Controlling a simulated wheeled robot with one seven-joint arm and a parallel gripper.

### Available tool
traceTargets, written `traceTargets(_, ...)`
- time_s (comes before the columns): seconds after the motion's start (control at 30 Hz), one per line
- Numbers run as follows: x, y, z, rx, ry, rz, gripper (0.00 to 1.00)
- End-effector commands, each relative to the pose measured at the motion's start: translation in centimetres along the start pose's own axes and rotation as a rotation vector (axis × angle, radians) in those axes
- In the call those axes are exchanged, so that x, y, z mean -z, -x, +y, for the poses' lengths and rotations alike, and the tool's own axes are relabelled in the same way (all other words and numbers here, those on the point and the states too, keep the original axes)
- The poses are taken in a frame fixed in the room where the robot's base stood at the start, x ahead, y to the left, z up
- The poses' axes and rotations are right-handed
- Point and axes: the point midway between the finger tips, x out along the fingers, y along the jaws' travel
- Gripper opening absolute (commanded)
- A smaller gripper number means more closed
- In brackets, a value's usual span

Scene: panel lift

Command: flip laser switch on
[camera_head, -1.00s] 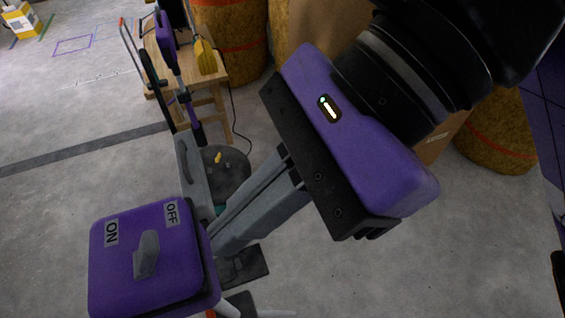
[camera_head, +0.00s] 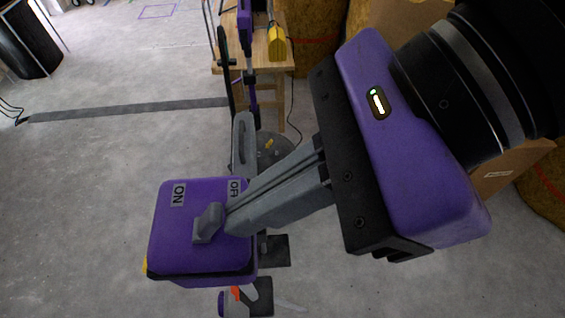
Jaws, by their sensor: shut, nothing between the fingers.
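The laser switch is a grey lever (camera_head: 207,224) on the top of a purple box (camera_head: 178,248). An ON label (camera_head: 179,195) is at the box's upper left, and an OFF label (camera_head: 235,187) at its upper right is partly covered. My gripper (camera_head: 232,222) is shut and empty. Its fingertips are over the right part of the box, right beside the lever. I cannot tell whether they touch it. The lever's thin end points up toward the right, between the two labels.
A grey upright bracket (camera_head: 244,140) stands just behind the box. A wooden table (camera_head: 274,76) with tools is farther back. A cardboard box (camera_head: 506,172) and straw-coloured rolls stand at the right.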

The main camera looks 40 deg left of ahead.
Motion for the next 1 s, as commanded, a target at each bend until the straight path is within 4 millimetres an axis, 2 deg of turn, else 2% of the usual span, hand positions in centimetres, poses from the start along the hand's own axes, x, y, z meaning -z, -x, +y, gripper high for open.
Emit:
traceTargets(0.6,-1.3,-0.1,0.0,0.001,0.001,-0.001,0.00)
traceTargets(0.93,-3.1,-0.4,0.0,0.002,0.004,0.277,0.00)
traceTargets(1.0,-3.3,-0.6,0.0,0.001,0.000,0.278,0.00)
